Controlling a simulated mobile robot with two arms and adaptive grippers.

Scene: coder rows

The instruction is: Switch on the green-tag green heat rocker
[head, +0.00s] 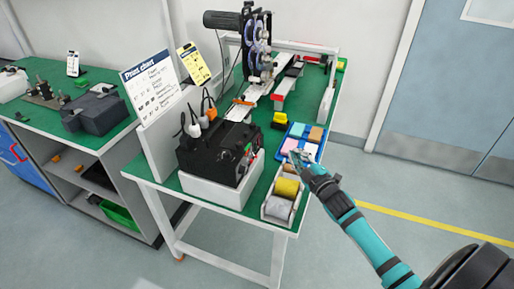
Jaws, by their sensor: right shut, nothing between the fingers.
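A black coder box (207,156) stands on a white base (217,192) at the front left of the green-topped table. Its right face carries small controls (249,152), with bits of green and red. They are too small to tell which is the green heat rocker, or whether it is on. My right gripper (299,157) is shut and empty. It is right of the box, over the edge of the blue tray (323,147), apart from the controls. My left gripper is not in view.
A white bin (267,208) with a yellow roll (287,188) and a grey roll (279,207) stands at the table's front right. A reel machine (257,50) stands behind. A print chart (152,85) rises at the left. Floor at the right is clear.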

